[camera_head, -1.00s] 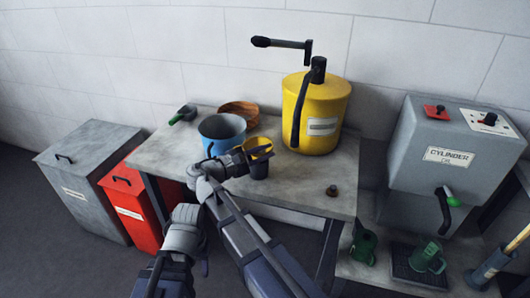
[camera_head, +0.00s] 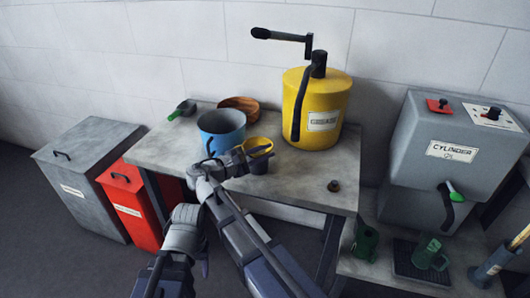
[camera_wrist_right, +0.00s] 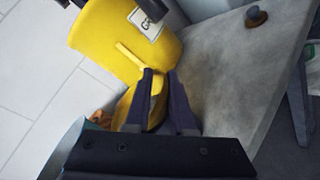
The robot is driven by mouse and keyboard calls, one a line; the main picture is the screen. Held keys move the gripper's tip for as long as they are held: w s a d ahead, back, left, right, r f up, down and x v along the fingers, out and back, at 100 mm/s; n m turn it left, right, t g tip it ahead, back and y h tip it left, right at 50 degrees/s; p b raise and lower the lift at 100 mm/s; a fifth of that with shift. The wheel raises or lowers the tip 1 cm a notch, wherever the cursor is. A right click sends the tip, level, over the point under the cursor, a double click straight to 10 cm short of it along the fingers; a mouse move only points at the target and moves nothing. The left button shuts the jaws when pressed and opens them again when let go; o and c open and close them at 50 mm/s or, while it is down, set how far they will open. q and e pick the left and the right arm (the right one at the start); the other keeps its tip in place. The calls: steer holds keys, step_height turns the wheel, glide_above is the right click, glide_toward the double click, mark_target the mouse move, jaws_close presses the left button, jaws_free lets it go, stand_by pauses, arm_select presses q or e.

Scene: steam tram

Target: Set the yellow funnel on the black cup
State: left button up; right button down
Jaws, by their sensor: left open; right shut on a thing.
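The yellow funnel (camera_head: 258,147) is held by its edge in my right gripper (camera_head: 246,156), directly over the black cup (camera_head: 259,167). The cup stands on the grey table, its mouth hidden by the funnel. I cannot tell whether the funnel touches the rim. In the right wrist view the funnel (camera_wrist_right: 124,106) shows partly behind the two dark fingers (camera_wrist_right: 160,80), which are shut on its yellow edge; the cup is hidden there. My left gripper (camera_head: 186,222) is in front of the table, low, away from funnel and cup; its fingers are hardly visible.
A blue pot (camera_head: 222,130) stands close left of the cup. A large yellow crank drum (camera_head: 318,105) is behind right. A wooden bowl (camera_head: 240,106) and a green-handled scoop (camera_head: 184,109) lie at the back. A small dark knob (camera_head: 334,186) is right; the table (camera_head: 290,180) between is clear.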

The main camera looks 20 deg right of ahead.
steer(key=c, duration=0.7)
jaws_free()
arm_select(q)
steer(key=shift+r, duration=0.1)
arm_select(e)
steer(key=shift+a, duration=0.1)
